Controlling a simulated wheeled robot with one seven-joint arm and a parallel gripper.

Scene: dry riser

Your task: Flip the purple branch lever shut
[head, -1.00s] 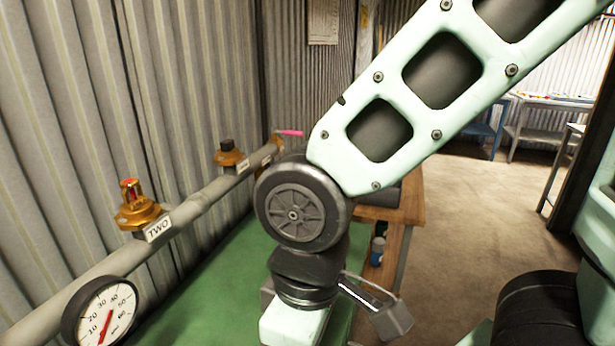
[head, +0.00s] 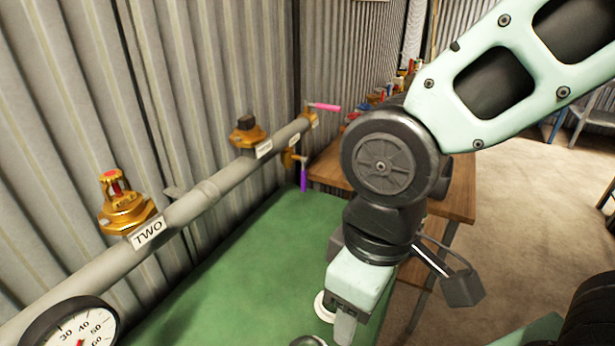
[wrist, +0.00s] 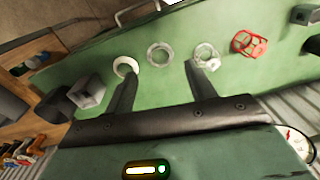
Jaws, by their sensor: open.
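The purple branch lever (head: 303,178) hangs pointing down from a small brass valve (head: 290,157) near the far end of the grey pipe (head: 210,190). A pink lever (head: 324,107) sticks out to the right above it, at the pipe's end. My gripper (wrist: 166,80) is open and empty in the wrist view, its two dark fingers apart over the green bench top. In the head view, my wrist is to the right of the purple lever and nearer to the camera, apart from it. The purple lever cannot be made out in the wrist view.
Brass fittings (head: 125,205) and a gauge (head: 75,328) sit along the pipe, against the corrugated wall. The green bench (head: 235,250) is mostly clear below the lever. The wrist view shows pale rings (wrist: 160,54) and a red cage (wrist: 249,43). A wooden table (head: 455,190) stands behind.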

